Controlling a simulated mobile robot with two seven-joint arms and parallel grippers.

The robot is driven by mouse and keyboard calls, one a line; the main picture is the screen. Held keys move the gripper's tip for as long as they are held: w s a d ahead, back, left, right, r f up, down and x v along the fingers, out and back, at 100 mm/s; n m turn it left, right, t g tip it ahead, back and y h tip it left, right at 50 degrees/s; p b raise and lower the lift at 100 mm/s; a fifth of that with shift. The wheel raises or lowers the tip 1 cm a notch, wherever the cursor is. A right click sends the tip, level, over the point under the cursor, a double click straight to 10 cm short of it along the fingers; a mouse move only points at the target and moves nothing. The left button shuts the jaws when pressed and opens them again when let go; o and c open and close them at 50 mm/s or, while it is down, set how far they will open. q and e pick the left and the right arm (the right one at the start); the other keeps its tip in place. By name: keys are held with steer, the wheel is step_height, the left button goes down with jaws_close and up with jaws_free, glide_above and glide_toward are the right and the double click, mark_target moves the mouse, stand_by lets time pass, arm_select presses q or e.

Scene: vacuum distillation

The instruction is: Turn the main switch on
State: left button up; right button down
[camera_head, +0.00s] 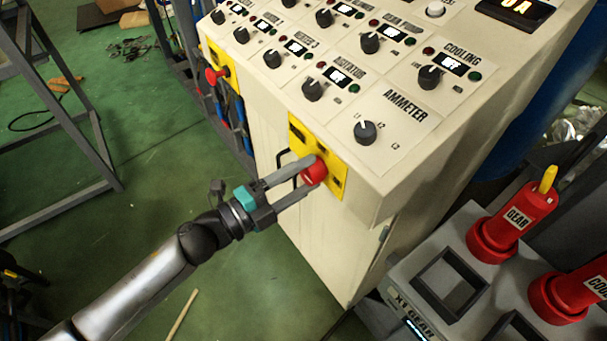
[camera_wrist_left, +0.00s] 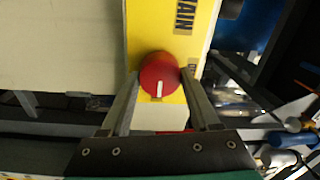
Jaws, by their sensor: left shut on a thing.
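The main switch is a round red knob (camera_head: 314,172) on a yellow plate (camera_head: 335,182) on the side of the beige control cabinet. In the left wrist view the red knob (camera_wrist_left: 160,76) has a white mark pointing toward the bottom of the picture, and part of the word MAIN shows on the yellow plate (camera_wrist_left: 150,30). My left gripper (camera_head: 307,172) reaches in from the left with its two fingers on either side of the knob, shut on it. The fingers also show in the left wrist view (camera_wrist_left: 158,84). My right gripper is in no view.
The cabinet top (camera_head: 400,105) carries several black knobs and small displays. A second red knob (camera_head: 213,76) sits on another yellow plate at the left.

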arm_select(q)
steer(key=o, duration=1.4)
steer(key=shift+c, duration=0.2)
steer(key=b+v, duration=0.2)
steer(key=v, duration=1.3)
steer(key=shift+a+f, duration=0.1)
